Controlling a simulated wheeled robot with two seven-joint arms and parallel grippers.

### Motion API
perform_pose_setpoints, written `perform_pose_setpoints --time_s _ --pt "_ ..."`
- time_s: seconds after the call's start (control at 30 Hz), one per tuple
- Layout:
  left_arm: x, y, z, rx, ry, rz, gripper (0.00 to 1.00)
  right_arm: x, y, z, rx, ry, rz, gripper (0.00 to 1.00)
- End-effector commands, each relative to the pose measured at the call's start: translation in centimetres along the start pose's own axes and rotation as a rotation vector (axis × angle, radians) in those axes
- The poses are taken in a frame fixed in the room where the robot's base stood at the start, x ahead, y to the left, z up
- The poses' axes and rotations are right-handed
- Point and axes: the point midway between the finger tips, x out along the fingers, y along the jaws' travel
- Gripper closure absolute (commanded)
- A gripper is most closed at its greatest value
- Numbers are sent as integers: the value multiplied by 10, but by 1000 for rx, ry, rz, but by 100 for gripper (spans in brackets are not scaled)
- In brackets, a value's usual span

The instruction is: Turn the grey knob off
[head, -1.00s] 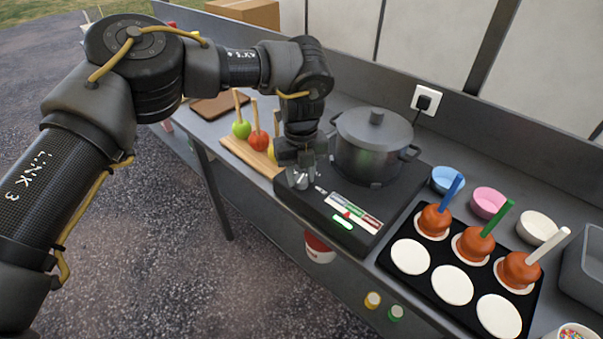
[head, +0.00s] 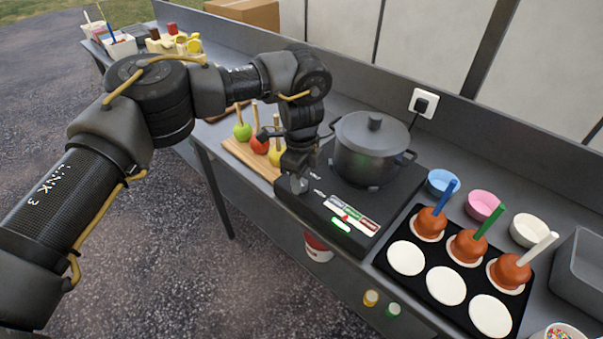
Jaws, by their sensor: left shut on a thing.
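The black hotplate (head: 389,195) stands on the counter with a lidded dark pot (head: 372,150) on it. The grey knob (head: 299,185) is at the hotplate's front left corner, partly covered by my gripper. My left gripper (head: 297,172) reaches down over the knob and is shut on it. My right gripper is not in view.
Apples on sticks stand on a wooden board (head: 236,150) left of the hotplate. To the right are a black tray (head: 424,272) with coated apples and white discs, small bowls (head: 486,205) and a grey bin (head: 585,262). A plug sits in a wall socket (head: 422,103).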

Motion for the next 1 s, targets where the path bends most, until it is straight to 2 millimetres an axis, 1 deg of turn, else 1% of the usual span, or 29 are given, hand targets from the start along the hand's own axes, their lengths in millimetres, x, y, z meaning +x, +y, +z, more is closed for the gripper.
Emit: perform_pose_setpoints --time_s 0.03,0.3,0.77,0.8,0.93,1.0 --pt "-3 0 1 -21 -1 -1 89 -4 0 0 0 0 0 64" --pt "-1 -1 1 -85 -2 -3 89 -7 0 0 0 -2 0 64" --pt "-1 -1 1 -94 -2 -2 89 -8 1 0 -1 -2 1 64" --pt "-1 -1 1 -94 -2 -2 61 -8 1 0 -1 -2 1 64" --pt "-1 0 1 -93 -1 -2 45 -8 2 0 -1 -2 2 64" --pt "0 0 1 -92 -1 -1 45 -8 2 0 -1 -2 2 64"
